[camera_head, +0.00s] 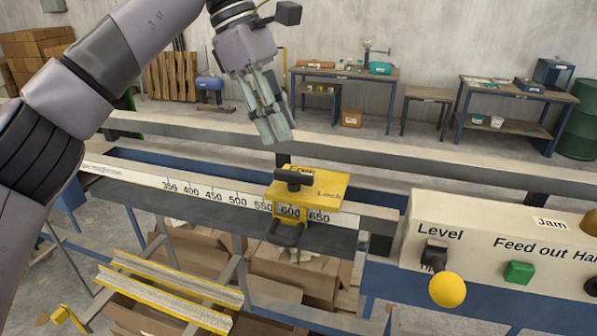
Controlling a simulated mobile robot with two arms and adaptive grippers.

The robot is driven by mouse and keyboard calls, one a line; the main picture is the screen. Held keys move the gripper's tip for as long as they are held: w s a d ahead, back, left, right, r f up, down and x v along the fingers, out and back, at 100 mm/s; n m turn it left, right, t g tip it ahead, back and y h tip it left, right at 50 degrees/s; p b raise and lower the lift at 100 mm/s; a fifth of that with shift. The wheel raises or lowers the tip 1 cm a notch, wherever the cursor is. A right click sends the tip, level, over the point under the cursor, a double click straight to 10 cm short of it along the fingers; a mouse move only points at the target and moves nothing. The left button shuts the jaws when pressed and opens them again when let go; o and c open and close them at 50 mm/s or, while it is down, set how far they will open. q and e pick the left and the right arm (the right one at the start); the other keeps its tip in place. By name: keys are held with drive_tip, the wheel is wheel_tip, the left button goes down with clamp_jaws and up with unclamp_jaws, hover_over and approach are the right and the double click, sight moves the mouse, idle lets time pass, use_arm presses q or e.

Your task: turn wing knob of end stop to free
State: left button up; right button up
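The end stop (322,191) is a yellow block with "Free" and "Lock" written on its top. It sits on the scale rail (215,192) near the 600 mark. Its black wing knob (292,179) is on the top at the left side, and a black handle (286,233) hangs at its front. My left gripper (275,132) is above and behind the knob in the picture, apart from it, fingers pointing down. The fingertips look close together with nothing between them; whether they touch is unclear. My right gripper is not in view.
A control panel (480,232) with a yellow ball-topped lever (447,289) and a green button (519,272) stands at the right. Metal profiles (165,285) and cardboard boxes (290,265) lie below the rail. Workbenches (345,75) stand along the back wall.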

sight(301, 173)
use_arm(q)
drive_tip(key=p+x, duration=0.1)
drive_tip(key=x, duration=0.6)
drive_tip(key=shift+f, duration=0.45)
drive_tip(key=shift+d+f, duration=0.15)
drive_tip(key=shift+f, duration=0.05)
drive_tip(key=shift+s, duration=0.1)
clamp_jaws()
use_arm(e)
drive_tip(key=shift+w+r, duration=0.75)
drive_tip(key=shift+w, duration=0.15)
use_arm(q)
drive_tip(key=shift+r, duration=0.1)
